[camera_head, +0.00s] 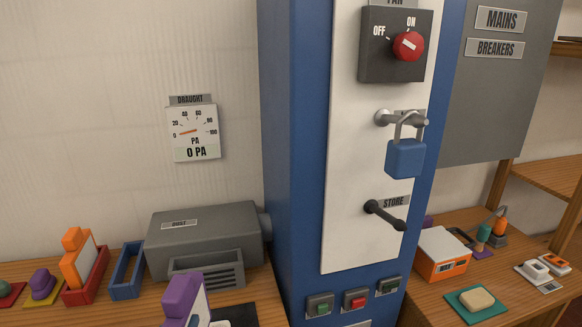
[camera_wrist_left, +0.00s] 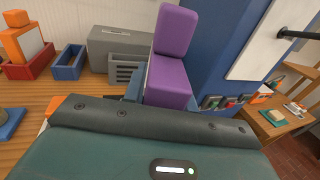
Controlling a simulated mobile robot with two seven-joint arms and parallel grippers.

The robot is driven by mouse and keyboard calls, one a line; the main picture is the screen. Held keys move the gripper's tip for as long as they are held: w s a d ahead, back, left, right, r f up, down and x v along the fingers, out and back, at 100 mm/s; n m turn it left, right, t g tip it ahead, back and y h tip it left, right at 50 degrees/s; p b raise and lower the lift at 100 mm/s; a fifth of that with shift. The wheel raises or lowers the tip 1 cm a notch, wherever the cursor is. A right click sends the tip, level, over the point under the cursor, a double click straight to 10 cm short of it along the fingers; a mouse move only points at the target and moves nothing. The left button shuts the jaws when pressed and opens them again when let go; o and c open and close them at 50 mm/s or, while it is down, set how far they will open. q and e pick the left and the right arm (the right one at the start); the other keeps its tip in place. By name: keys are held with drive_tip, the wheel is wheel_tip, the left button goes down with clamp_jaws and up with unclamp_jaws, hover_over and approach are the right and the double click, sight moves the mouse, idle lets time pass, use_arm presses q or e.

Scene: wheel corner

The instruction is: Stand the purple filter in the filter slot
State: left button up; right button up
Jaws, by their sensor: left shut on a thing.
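The purple filter (camera_head: 182,296), with a purple top block and a pale face, stands upright at the bottom edge of the head view. In the left wrist view the filter (camera_wrist_left: 172,70) rises from my left gripper (camera_wrist_left: 165,100), which is shut on it; the fingertips are mostly hidden. A grey machine labelled DUST (camera_head: 205,235) sits behind the filter on the wooden bench. An open-topped slotted holder (camera_head: 207,278) on its front looks like the filter slot. The filter is apart from it, nearer the camera. My right gripper is not in view.
An orange filter (camera_head: 75,258) stands in a red holder (camera_head: 88,283), beside an empty blue holder (camera_head: 126,270). A tall blue cabinet (camera_head: 290,130) bounds the machine's right side. Its handle (camera_head: 388,216) and padlock (camera_head: 405,158) stick out. A right bench (camera_head: 430,292) carries small items.

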use_arm(q)
drive_tip(key=w+a+r+n+y+b, duration=0.1)
drive_tip(key=w+a+n+y+b, duration=0.15)
drive_tip(key=w+a+y, duration=0.35)
drive_tip(key=shift+n+g+h, duration=0.4)
drive_tip(key=shift+n, duration=0.05)
drive_tip(key=f+b, duration=0.1)
drive_tip(key=f, duration=0.2)
drive_tip(key=a+f+b, duration=0.1)
drive_tip(key=f, duration=0.2)
drive_tip(key=a+f+b, duration=0.1)
drive_tip(key=f, duration=0.2)
drive_tip(key=shift+s+f, duration=0.25)
drive_tip(key=shift+f, duration=0.1)
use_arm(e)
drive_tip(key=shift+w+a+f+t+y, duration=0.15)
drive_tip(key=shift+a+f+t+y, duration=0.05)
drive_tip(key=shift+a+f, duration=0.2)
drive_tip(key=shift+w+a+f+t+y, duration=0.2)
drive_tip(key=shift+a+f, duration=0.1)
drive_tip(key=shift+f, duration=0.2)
use_arm(q)
drive_tip(key=o, duration=1.1)
drive_tip(key=shift+f, duration=0.1)
drive_tip(key=shift+c, duration=0.2)
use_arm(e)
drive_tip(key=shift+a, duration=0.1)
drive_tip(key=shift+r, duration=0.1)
